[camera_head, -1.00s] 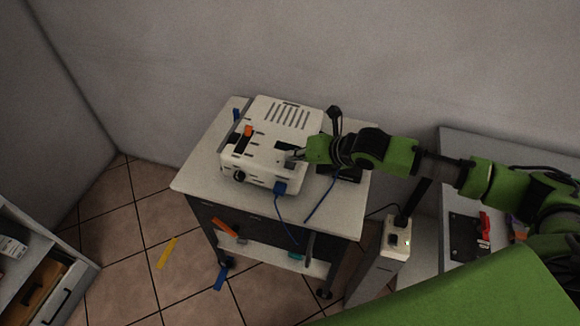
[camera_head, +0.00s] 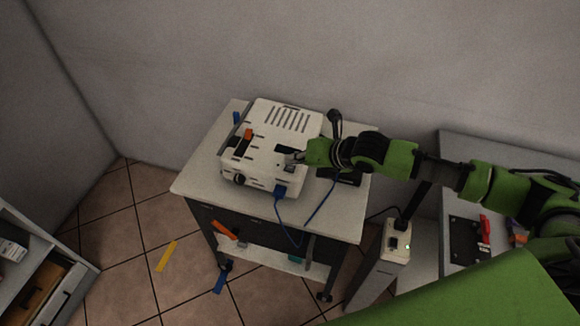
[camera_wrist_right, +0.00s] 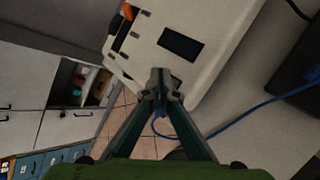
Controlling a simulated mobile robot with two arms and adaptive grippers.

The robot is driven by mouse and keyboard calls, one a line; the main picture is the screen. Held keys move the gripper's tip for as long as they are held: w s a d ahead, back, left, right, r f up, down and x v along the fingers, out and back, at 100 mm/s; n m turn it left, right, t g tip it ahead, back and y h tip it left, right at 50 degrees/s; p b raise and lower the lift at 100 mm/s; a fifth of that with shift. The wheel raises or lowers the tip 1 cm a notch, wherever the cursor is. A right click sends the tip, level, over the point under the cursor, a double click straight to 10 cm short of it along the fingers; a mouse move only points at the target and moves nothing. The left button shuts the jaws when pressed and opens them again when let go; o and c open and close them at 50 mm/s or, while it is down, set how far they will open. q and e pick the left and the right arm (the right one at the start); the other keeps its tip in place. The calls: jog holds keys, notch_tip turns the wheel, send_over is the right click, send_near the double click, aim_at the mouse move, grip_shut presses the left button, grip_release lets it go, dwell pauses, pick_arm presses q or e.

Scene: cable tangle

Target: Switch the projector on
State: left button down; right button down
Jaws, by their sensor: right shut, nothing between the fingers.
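The white projector (camera_head: 270,150) sits on the top of a small cart (camera_head: 340,222), with vent slots, a dark lens at its front and a blue cable plugged in at its front right corner. My right gripper (camera_head: 297,157) is over the projector's right front part, at or just above its top face. In the right wrist view the projector (camera_wrist_right: 215,20) fills the top, and the shut, empty fingertips (camera_wrist_right: 160,78) are beside a dark rectangular panel (camera_wrist_right: 181,45). They partly hide a smaller dark patch; contact cannot be told. My left gripper is not in view.
A blue cable (camera_head: 281,212) hangs over the cart's front edge. A white power post (camera_head: 396,243) with a green light stands right of the cart. A side table (camera_head: 455,205) is farther right. A yellow strip (camera_head: 166,256) lies on the tiled floor.

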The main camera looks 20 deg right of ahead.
jog(key=shift+f, duration=0.2)
jog(key=shift+f, duration=0.25)
jog(key=shift+f, duration=0.4)
dwell(1.0)
jog(key=shift+r+p, duration=0.85)
jog(key=shift+p, duration=0.1)
notch_tip(320, 180, up, 5)
jog(key=p, duration=0.5)
jog(key=shift+s+d, duration=0.1)
